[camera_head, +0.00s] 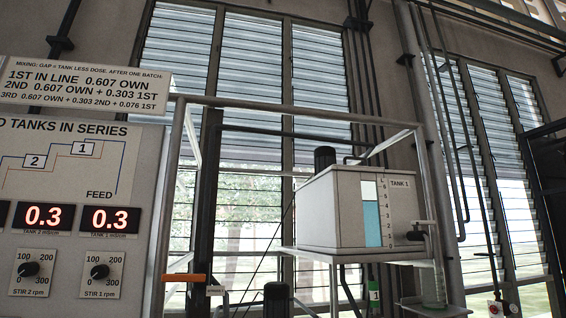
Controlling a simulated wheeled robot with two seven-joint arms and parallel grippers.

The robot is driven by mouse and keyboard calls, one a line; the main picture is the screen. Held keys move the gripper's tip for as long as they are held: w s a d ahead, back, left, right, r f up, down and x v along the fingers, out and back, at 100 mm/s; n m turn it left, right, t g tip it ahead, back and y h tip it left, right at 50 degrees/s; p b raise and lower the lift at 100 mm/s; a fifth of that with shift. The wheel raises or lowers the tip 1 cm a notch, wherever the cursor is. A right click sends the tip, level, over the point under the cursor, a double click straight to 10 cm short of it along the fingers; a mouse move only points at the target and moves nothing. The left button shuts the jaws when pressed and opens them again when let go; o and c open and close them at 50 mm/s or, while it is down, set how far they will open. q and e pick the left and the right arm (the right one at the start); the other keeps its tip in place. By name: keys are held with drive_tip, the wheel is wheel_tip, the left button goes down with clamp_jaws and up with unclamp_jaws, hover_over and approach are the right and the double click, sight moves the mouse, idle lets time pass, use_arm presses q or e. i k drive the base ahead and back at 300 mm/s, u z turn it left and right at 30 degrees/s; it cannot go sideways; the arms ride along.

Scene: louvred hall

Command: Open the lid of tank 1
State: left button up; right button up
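Tank 1 (346,208) is a grey box with a "TANK 1" label, standing on a shelf in a pipe frame right of centre. A gauge (371,213) on its front shows blue liquid below a pale upper part. I look at it from slightly below, so the top face and most of the lid are hidden. A black motor (325,158) stands up at the top left of the tank. A pale slanted strip (389,144) shows behind the top; I cannot tell whether it belongs to the lid. Neither gripper is in view.
A grey control panel (62,175) with red displays and stir knobs fills the left side. The pipe frame (300,109) surrounds the tank, with a post to its right. A valve (416,235) sticks out at the tank's right. An orange bar (185,277) is at lower left.

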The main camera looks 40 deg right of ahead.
sight(364, 161)
drive_tip(key=u, duration=0.95)
drive_tip(key=k, duration=1.2)
drive_tip(key=z, duration=2.2)
drive_tip(key=i, duration=0.35)
drive_tip(key=z, duration=0.05)
